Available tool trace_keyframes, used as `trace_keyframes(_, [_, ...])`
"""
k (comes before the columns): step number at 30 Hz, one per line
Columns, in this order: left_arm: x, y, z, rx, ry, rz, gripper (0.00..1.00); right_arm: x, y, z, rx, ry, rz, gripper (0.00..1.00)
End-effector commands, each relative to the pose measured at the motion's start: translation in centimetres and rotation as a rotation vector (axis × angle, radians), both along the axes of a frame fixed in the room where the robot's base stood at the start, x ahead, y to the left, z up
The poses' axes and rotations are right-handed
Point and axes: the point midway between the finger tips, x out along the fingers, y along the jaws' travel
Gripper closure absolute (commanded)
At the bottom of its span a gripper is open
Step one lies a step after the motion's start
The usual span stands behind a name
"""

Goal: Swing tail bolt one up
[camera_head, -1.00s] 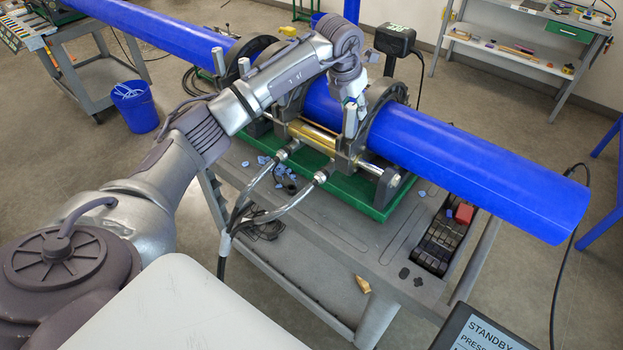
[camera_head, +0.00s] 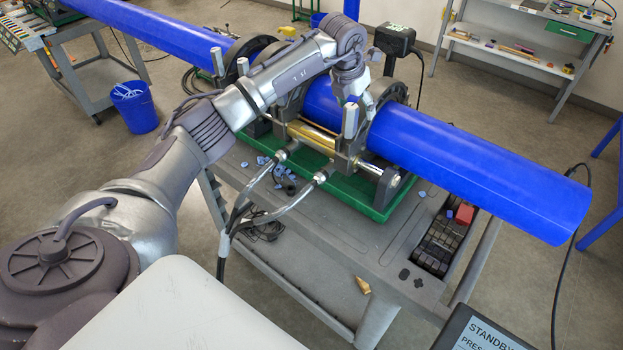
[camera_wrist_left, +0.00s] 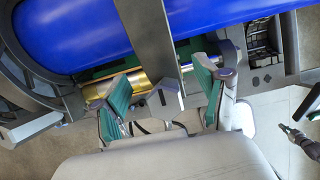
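An upright silver bolt (camera_head: 350,121) with a rounded top stands at the front of the clamp nearest the free end of the blue pipe (camera_head: 470,165). A similar upright bolt (camera_head: 217,62) stands farther left; I cannot tell which is number one. My left gripper (camera_head: 366,104) is just right of and behind the nearer bolt's top, at the clamp ring. In the left wrist view, the left gripper (camera_wrist_left: 166,97) is open, its green-padded fingers apart. A flat grey bar (camera_wrist_left: 150,42) ends between them; contact is unclear.
The clamps sit on a green tray (camera_head: 325,183) on a grey cart (camera_head: 330,232). A gold cylinder (camera_head: 313,136) and hoses (camera_head: 300,192) lie close below the gripper. A black box (camera_head: 395,40) stands behind the pipe. The cart's front is mostly clear.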

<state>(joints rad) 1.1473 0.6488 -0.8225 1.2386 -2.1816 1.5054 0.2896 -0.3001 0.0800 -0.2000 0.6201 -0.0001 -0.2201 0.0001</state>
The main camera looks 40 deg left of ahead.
Motion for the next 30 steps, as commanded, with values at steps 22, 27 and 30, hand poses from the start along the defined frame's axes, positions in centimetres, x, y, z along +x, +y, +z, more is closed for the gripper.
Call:
trace_keyframes(22, [-1.0, 0.1, 2.6, 0.003, 0.001, -0.001, 0.00, 0.0, 0.0, 1.6, 0.000, 0.000, 0.000, 1.00])
trace_keyframes(27, [-1.7, 0.2, 4.1, 0.001, 0.002, 0.000, 0.00, 0.0, 0.0, 2.4, 0.000, 0.000, 0.000, 1.00])
trace_keyframes(30, [-2.0, 0.2, 5.1, 0.002, 0.001, -0.001, 0.00, 0.0, 0.0, 2.9, 0.000, 0.000, 0.000, 1.00])
